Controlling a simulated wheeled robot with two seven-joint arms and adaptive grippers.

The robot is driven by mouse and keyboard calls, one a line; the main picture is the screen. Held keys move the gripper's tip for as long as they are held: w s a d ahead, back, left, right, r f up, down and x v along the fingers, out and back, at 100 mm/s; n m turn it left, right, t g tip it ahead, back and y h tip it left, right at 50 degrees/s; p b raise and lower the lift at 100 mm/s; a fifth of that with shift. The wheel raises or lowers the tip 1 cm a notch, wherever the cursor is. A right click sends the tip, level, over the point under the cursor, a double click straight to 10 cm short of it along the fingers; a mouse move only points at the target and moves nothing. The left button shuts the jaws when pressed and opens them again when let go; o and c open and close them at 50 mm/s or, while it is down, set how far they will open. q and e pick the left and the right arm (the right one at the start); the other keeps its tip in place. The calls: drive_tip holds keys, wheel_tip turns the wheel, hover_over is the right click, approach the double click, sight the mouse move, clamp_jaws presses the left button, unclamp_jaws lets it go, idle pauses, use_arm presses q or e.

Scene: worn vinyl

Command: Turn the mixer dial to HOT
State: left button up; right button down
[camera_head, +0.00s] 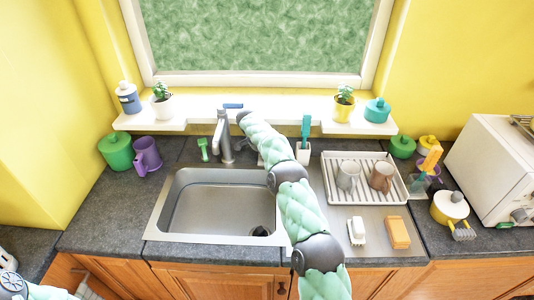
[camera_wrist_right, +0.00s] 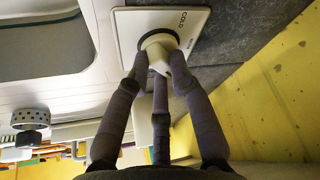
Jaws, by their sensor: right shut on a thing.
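The mixer dial (camera_wrist_right: 158,40) is a pale round knob with a dark ring, on a white square plate (camera_wrist_right: 128,24). The plate has dark lettering that looks like COLD near the top of the right wrist view. A smaller marking beside the dial is hard to read. My right gripper (camera_wrist_right: 157,70) has its dark fingers closed around the dial. I cannot tell where the dial points. In the head view my right arm reaches over the counter to behind the sink, and it hides its gripper and the dial. Only part of my left arm shows at the lower left.
The steel sink (camera_head: 165,205) lies left of my right arm, with the faucet (camera_head: 223,135) behind it. A dish rack (camera_head: 335,197) with two mugs stands to the right. A white shelf (camera_head: 200,113) with plants runs under the window. A toaster-like white appliance (camera_head: 490,165) stands far right.

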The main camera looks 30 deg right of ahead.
drive_tip(key=shift+d+r, duration=0.15)
drive_tip(key=c, duration=1.3)
unclamp_jaws()
drive_tip(key=shift+c, duration=0.2)
drive_tip(key=shift+o, duration=1.2)
drive_tip(key=shift+w+d, duration=0.1)
drive_tip(key=v, duration=0.7)
drive_tip(key=shift+r, duration=0.1)
